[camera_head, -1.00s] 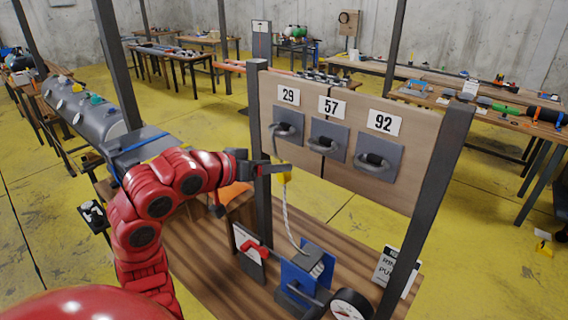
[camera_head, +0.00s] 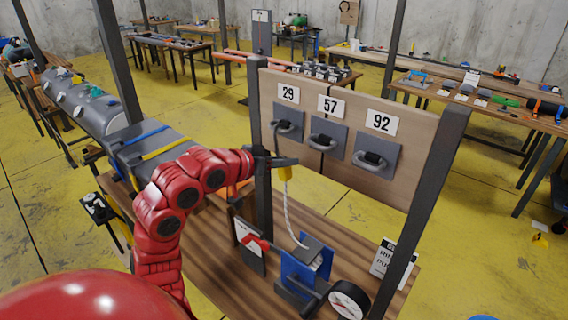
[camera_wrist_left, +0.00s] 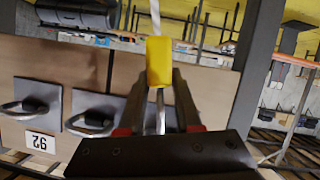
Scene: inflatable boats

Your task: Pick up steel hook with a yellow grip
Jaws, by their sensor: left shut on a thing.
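The left gripper is shut on the hook. The hook's tip is partly hidden. My right gripper is not in view.
A wooden board (camera_head: 340,100) with plates and rings numbered 29, 57 and 92 stands between dark posts, close right of the gripper.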

